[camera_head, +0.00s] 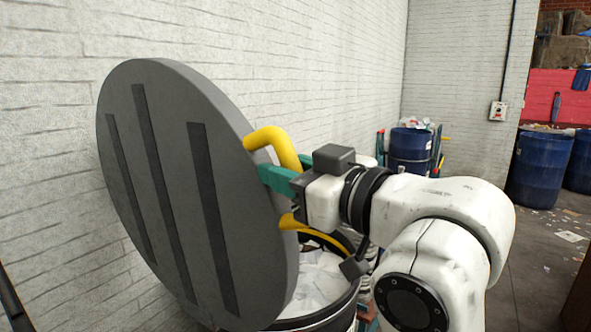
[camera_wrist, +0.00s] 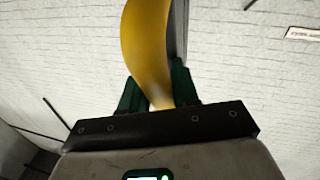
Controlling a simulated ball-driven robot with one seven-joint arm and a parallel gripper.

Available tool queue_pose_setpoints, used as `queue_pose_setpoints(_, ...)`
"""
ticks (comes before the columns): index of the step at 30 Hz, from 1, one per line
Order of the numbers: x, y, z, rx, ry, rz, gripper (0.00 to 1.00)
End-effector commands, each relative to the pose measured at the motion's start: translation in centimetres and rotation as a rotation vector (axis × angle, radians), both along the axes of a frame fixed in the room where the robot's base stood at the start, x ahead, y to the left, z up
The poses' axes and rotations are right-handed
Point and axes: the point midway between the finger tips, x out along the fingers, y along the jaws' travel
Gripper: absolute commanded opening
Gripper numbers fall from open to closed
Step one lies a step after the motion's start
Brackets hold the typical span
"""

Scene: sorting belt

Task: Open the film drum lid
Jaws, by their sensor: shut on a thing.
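The film drum lid (camera_head: 168,180) is a large round grey disc with dark strips. It stands tilted up, close to upright, near the white wall. A yellow handle (camera_head: 282,146) curves out from its right side. My gripper (camera_head: 280,180) is at the handle, its green fingers shut on it; the fingers hide part of the handle. In the wrist view the yellow handle (camera_wrist: 146,50) runs down between the fingers, with the lid's edge (camera_wrist: 178,30) beside it. The film drum (camera_head: 318,318) is below, its mouth uncovered on the right, with whitish film (camera_head: 318,280) inside.
A white brick wall (camera_head: 300,60) stands close behind the lid. A blue drum (camera_head: 410,150) with scraps on top stands by the far wall. More blue drums (camera_head: 540,168) stand at the right. The floor there has scattered litter.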

Motion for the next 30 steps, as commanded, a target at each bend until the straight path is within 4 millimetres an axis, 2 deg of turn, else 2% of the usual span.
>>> queue_pose_setpoints(11,0.1,0.1,-0.5,-0.006,0.01,0.0,0.0)
queue_pose_setpoints(12,0.1,0.1,-0.5,-0.006,0.01,0.0,0.34)
queue_pose_setpoints(17,0.1,0.2,-0.5,-0.006,0.01,0.001,0.49)
queue_pose_setpoints(26,-0.1,0.2,-0.5,-0.006,0.009,0.003,0.51)
queue_pose_setpoints(30,-0.9,-0.7,-0.5,-0.004,0.005,0.002,0.51)
